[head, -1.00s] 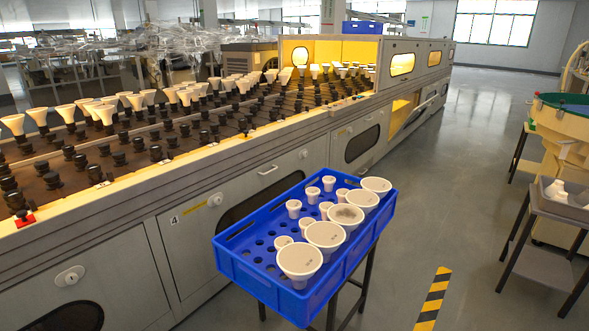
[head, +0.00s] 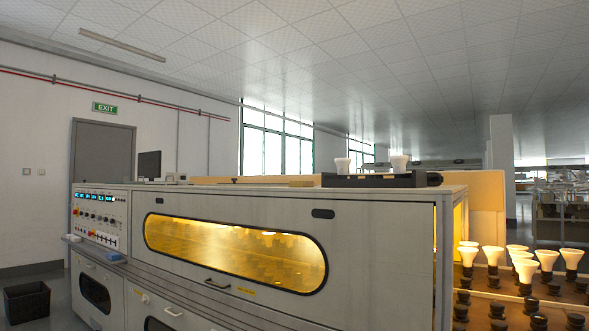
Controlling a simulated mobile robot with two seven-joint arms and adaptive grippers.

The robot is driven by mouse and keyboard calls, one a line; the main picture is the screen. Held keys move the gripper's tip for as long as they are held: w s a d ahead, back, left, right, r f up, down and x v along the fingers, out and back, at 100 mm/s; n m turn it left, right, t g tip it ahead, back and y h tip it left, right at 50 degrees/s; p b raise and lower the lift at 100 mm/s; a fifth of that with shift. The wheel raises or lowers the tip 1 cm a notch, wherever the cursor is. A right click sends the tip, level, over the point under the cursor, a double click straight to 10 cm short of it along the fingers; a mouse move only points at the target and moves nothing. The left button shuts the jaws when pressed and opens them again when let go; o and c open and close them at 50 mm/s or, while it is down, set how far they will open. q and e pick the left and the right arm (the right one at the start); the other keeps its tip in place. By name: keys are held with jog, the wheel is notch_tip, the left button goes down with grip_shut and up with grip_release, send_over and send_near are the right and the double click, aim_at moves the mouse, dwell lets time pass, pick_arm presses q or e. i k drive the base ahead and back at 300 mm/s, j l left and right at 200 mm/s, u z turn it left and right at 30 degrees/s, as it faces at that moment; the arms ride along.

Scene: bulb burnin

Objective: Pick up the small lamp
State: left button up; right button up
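Several white lamps (head: 546,262) stand upright in dark sockets on the burn-in bed at the right edge of the head view. They widen toward the top and look much alike in size. The blue crate with large and small lamps is out of view now. Neither of my grippers is in view.
The long grey burn-in machine (head: 180,245) with a lit yellow window (head: 235,252) fills the middle. A control panel (head: 100,215) is on its left end. A black bin (head: 27,302) stands on the floor at the lower left, near a grey door (head: 100,153).

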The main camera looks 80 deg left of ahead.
aim_at(344, 164)
jog(key=u, duration=1.9)
jog(key=j, duration=0.15)
